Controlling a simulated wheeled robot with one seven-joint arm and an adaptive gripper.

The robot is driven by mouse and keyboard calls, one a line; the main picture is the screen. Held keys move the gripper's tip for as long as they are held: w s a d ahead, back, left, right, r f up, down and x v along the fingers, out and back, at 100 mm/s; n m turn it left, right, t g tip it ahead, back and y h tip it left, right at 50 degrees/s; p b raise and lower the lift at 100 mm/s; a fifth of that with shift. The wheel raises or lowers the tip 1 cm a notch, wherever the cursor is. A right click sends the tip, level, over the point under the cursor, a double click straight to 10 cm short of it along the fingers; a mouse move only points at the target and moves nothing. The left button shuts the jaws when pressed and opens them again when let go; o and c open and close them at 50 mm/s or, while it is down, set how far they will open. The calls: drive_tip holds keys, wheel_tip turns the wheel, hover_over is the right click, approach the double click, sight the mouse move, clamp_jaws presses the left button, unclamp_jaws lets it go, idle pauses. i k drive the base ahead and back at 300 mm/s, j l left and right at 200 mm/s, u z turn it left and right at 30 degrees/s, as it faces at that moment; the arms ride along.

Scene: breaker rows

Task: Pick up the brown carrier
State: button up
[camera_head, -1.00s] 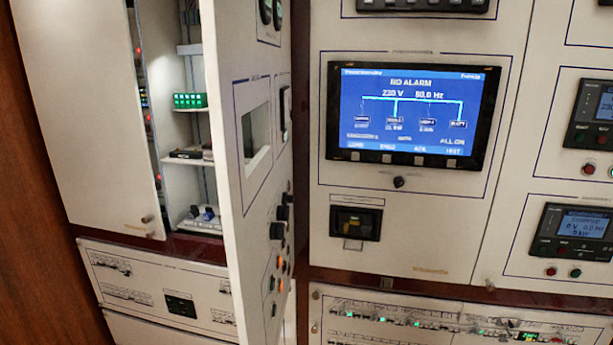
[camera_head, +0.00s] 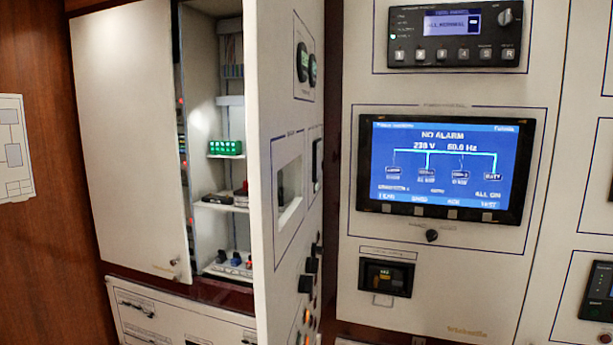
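I cannot make out a brown carrier for certain. Some dark, flat items (camera_head: 217,198) lie on the middle shelf inside the open cabinet (camera_head: 217,125), left of the centre of the picture. They are small, and the edge of the open door hides part of that shelf. My gripper is not in view.
The open cabinet door (camera_head: 262,170) stands out toward me, right of the shelves. A green-lit block (camera_head: 225,148) sits on the upper shelf, and blue and red knobs (camera_head: 236,259) sit on the lowest. A panel with a blue screen (camera_head: 445,167) fills the right.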

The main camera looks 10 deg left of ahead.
sight(248, 263)
drive_tip(key=i+j+u, duration=0.15)
drive_tip(key=j+u, duration=0.25)
drive_tip(key=i+j+u, duration=0.2)
drive_tip(key=j+u, duration=0.15)
drive_tip(key=i+j+u, duration=0.25)
drive_tip(key=j+u, duration=0.15)
drive_tip(key=i+j+z, duration=0.15)
drive_tip(key=j+z, duration=0.2)
drive_tip(key=i+j+z, duration=0.1)
drive_tip(key=j+z, duration=0.6)
drive_tip(key=u, duration=1.55)
drive_tip(key=i+u, duration=0.45)
drive_tip(key=i+l+u, duration=0.15)
drive_tip(key=i+u, duration=0.15)
drive_tip(key=u, duration=0.15)
drive_tip(key=z, duration=0.25)
